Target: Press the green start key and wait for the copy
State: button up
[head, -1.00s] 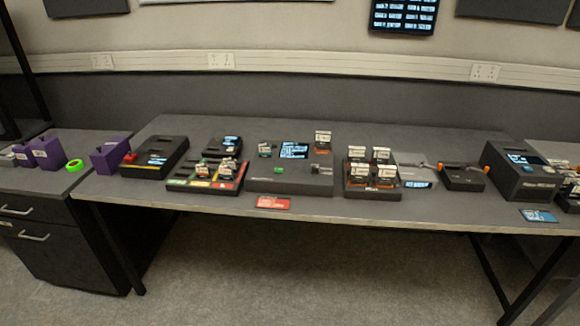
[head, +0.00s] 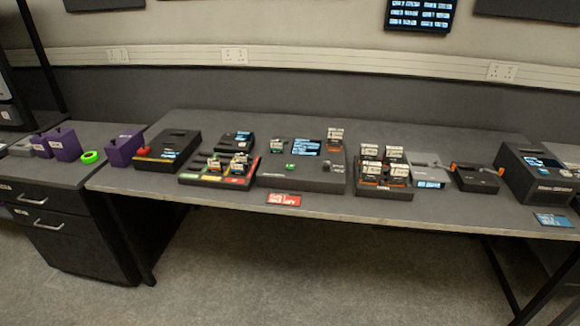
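The green start key (head: 290,167) is a small green button on the top of a dark copier box (head: 302,182) in the middle of the table. A lit screen (head: 307,147) with small unreadable text is at the back of the box. I cannot tell whether the key is pressed. My gripper is not in this view.
A tray of coloured slots (head: 215,179) with cartridges is left of the copier. A dark tray (head: 383,191) with several labelled cartridges is on its right. A red card (head: 284,199) lies at the table's front edge. Purple bins (head: 123,151) and a green tape roll (head: 90,157) are at left.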

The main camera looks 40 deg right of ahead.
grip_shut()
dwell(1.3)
